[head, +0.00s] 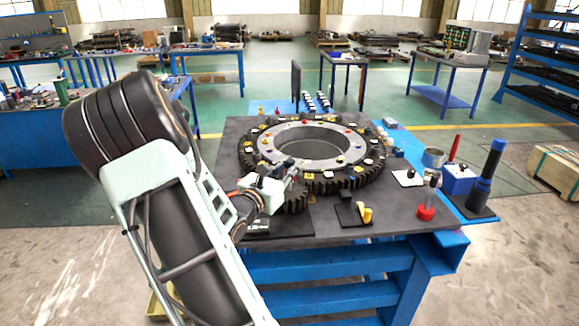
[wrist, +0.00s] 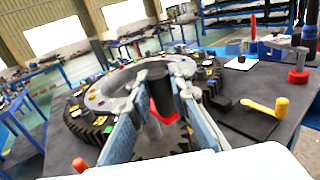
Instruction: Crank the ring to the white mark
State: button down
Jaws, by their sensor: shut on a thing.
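A large dark toothed ring (head: 350,182) lies flat on the grey table, around a pale inner ring (head: 265,146) with coloured studs. Several white and yellow marks sit on the toothed ring, and I cannot tell which white mark is meant. A small gear (head: 296,203) stands at the ring's near side. My gripper (head: 293,176) is above it. In the wrist view the gripper (wrist: 162,115) is shut on an upright crank handle (wrist: 158,82) with a black top and a red part below. The fingers hide part of the handle and of the small gear.
A yellow handle (head: 366,213) stands on a black pad right of the small gear. A red-based post (head: 426,212), a blue box (head: 458,180) and a tall blue-and-black cylinder (head: 487,178) stand at the table's right. The table's (head: 400,222) front right is mostly bare.

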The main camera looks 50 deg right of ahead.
jog(key=c, duration=1.9)
grip_release()
jog(key=shift+s+d+r, duration=0.1)
jog(key=shift+s+d, duration=0.15)
jog(key=shift+s, duration=0.05)
jog(key=shift+o, duration=0.5)
jog(key=shift+w, duration=0.1)
jog(key=shift+a, duration=0.1)
jog(key=shift+a, duration=0.1)
jog(key=shift+a, duration=0.35)
jog(key=v, duration=1.1)
